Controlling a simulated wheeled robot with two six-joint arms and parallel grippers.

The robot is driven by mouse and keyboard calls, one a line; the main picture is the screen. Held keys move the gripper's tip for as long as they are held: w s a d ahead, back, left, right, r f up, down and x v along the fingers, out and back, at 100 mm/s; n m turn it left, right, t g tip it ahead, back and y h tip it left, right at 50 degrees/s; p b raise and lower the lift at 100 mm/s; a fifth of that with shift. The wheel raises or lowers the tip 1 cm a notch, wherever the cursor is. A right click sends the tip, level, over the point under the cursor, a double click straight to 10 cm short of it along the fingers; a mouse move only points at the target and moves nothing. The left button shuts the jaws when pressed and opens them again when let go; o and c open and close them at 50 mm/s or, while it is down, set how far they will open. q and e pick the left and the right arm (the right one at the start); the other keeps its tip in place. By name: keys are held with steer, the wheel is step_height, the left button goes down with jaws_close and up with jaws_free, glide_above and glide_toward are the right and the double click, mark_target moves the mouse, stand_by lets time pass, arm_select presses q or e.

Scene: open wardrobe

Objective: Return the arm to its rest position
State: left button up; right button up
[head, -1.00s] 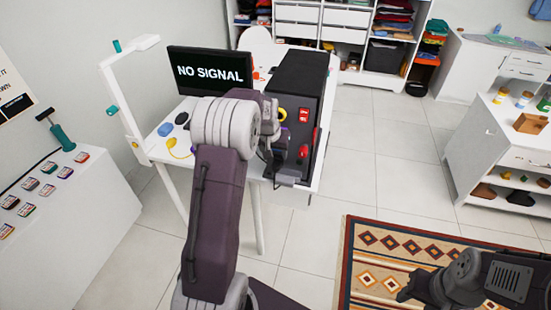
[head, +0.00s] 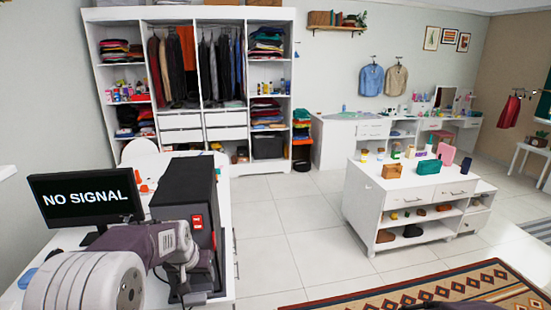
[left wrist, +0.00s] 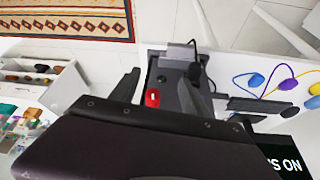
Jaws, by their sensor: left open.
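My left arm comes in at the lower left of the head view. Its gripper (head: 192,284) is in front of the black box-shaped machine (head: 186,187) on the white desk, and its fingertips are partly hidden by the wrist. In the left wrist view the open gripper (left wrist: 166,84) has dark fingers apart, with nothing seen held between them. The machine's red switch (left wrist: 152,98) shows there too. Only a dark sliver of my right arm shows at the bottom edge of the head view, and its jaws cannot be made out.
A monitor (head: 87,197) reading NO SIGNAL stands left of the machine. An open wardrobe (head: 120,75) is at the back. A white shelf island (head: 365,205) stands right. A patterned rug (head: 480,285) lies at lower right. Tiled floor (head: 290,225) between is clear.

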arm_select(q)
steer(key=s+d+f+g, duration=0.1)
steer(key=s+d+f, duration=0.2)
steer(key=s, duration=0.8)
steer(key=s+d+f+g+b, duration=0.1)
steer(key=s+d+f+g, duration=0.1)
steer(key=s+f, duration=0.4)
steer(key=s+d, duration=0.1)
steer(key=s, duration=0.4)
steer(key=shift+s+d+m+g+h, duration=0.25)
steer(key=shift+d+m+g+h, duration=0.05)
steer(key=shift+d, duration=0.1)
arm_select(e)
steer(key=shift+s+d+f, duration=0.1)
steer(key=shift+f, duration=0.85)
arm_select(q)
steer(key=shift+s+a+f, duration=0.1)
arm_select(e)
steer(key=shift+s, duration=0.1)
